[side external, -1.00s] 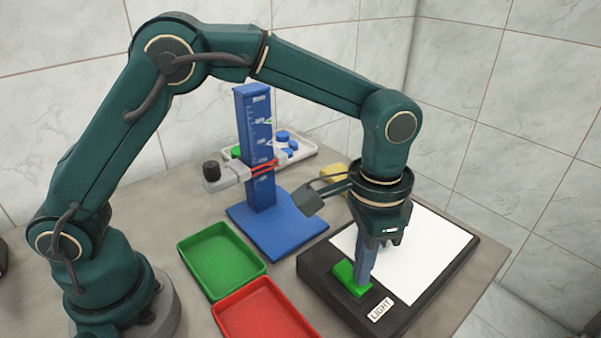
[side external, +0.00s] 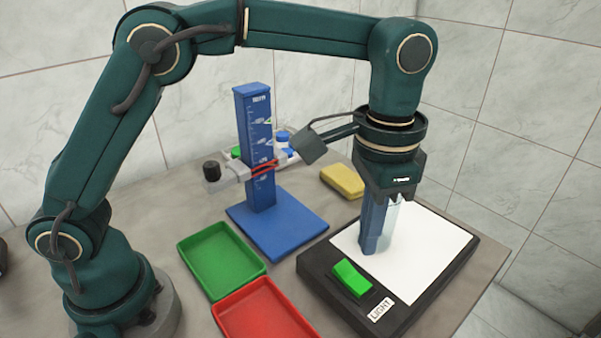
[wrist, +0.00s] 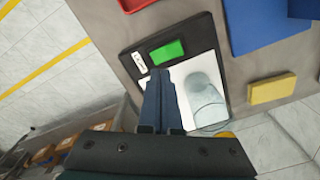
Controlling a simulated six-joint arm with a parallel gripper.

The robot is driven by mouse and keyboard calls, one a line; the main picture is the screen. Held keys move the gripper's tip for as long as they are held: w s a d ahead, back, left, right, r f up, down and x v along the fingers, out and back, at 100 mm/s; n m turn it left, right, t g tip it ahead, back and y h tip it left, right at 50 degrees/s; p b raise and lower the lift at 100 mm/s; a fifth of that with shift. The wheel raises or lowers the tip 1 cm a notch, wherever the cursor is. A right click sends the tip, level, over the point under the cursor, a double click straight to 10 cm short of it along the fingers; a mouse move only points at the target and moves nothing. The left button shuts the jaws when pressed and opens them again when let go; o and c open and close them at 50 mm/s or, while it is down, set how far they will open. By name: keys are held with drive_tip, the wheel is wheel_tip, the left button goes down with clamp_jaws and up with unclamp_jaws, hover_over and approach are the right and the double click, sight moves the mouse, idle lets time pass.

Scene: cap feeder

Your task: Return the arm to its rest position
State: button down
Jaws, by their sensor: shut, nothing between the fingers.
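My gripper (side external: 370,248) is shut and empty, its blue-grey fingers pointing down above the light box (side external: 312,277). In the wrist view the closed fingertips (wrist: 160,74) are near the green switch (wrist: 167,52). In the side view the green switch (side external: 352,278) is in plain sight, with the fingers apart from it, up and to its right. A clear glass-like vessel (wrist: 205,100) is on the white panel; in the side view it is partly hidden behind the fingers.
A blue stand with a scale column (side external: 257,195) and a side clamp stands left of the light box. A green tray (side external: 222,258) and a red tray (side external: 263,312) are in front. A yellow sponge (side external: 342,181) lies behind. A pale tray with caps is partly hidden behind the column.

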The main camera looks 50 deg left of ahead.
drive_tip(key=s+a+r+n+t, duration=0.3)
drive_tip(key=s+a+r, duration=0.1)
drive_tip(key=a+r, duration=0.55)
drive_tip(key=s+a+f+n+t, duration=0.2)
drive_tip(key=s+a+f+n, duration=0.1)
drive_tip(key=s+a+f, duration=0.2)
drive_tip(key=s+f, duration=0.2)
drive_tip(key=s, duration=0.1)
drive_tip(key=shift+s+a+t, duration=0.2)
drive_tip(key=shift+a+t, duration=0.05)
drive_tip(key=shift+t, duration=0.05)
